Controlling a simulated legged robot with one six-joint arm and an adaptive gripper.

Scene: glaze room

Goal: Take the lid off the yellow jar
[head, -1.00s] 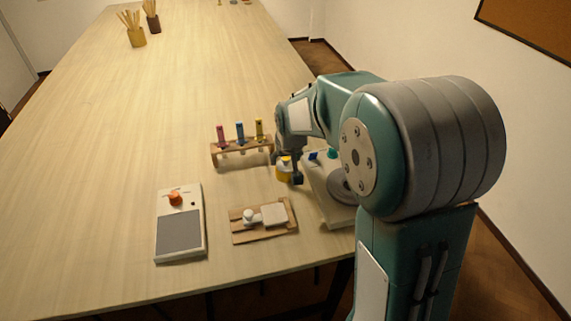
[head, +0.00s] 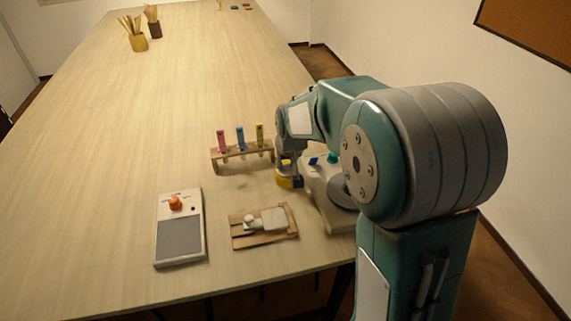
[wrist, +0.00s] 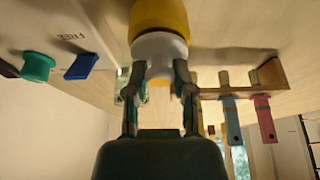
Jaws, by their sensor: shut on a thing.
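The yellow jar (head: 285,182) stands on the table just left of the white device, partly covered by my arm in the head view. In the wrist view, which is upside down, its yellow body (wrist: 160,16) is at the top centre, with a pale grey-white part (wrist: 158,45) adjoining it. My gripper (wrist: 160,82) has its two fingers closed around this pale part, which looks like the lid. I see no clear gap between it and the yellow body. A yellow bit shows between the fingers; I cannot tell what it is.
A wooden rack (head: 228,168) with pink, blue and yellow tubes stands left of the jar. The white device (head: 330,216) with blue and green knobs is close on the right. A wooden board (head: 243,240) and a grey-panelled box (head: 180,240) lie nearer.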

